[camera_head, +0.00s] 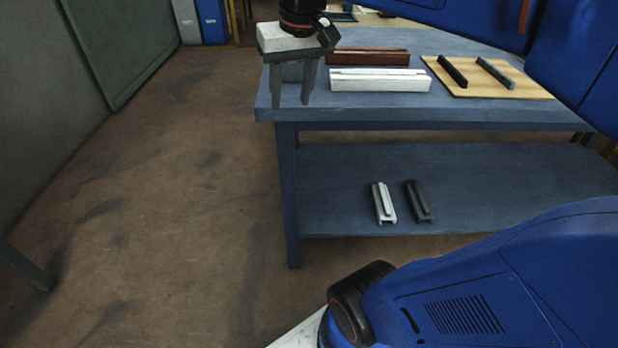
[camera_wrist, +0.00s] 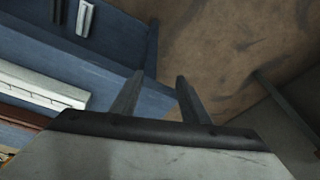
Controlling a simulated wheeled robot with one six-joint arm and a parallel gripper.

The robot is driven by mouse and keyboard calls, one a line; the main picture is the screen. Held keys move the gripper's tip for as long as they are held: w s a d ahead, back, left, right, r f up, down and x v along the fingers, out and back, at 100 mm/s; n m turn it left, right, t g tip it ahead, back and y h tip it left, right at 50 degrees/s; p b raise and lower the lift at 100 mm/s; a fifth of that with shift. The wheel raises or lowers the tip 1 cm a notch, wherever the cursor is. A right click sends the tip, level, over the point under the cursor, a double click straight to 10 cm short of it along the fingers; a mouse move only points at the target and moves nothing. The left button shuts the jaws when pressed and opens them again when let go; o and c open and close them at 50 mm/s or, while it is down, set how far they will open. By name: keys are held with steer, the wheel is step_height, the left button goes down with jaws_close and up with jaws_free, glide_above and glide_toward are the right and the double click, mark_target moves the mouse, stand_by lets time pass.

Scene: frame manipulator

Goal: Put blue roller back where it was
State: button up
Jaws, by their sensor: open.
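I cannot make out a blue roller for certain in either view. My gripper (camera_head: 291,101) is open, with its two fingers pointing down by the left end of the blue table (camera_head: 370,113). A grey-blue shape (camera_head: 291,73) shows between and behind the fingers; I cannot tell what it is. In the wrist view my gripper (camera_wrist: 160,76) has its fingers apart, with nothing seen between them. The table's edge and the brown floor lie beyond the fingertips.
A white bar (camera_head: 380,84) and a red-brown bar (camera_head: 368,57) lie right of my gripper. A wooden board (camera_head: 485,88) carries two dark bars. The lower shelf (camera_head: 500,190) holds a white piece (camera_head: 384,204) and a dark piece (camera_head: 419,203). Floor at left is clear.

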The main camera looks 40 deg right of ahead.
steer(key=s+a+f+n+t, duration=0.1)
steer(key=s+f, duration=0.4)
steer(key=f, duration=0.3)
steer(key=s+a+f+n, duration=0.1)
steer(key=s+a+f, duration=0.1)
steer(key=s+f, duration=0.4)
steer(key=shift+a+f+t, duration=0.15)
steer(key=shift+f+t, duration=0.25)
steer(key=shift+f, duration=0.55)
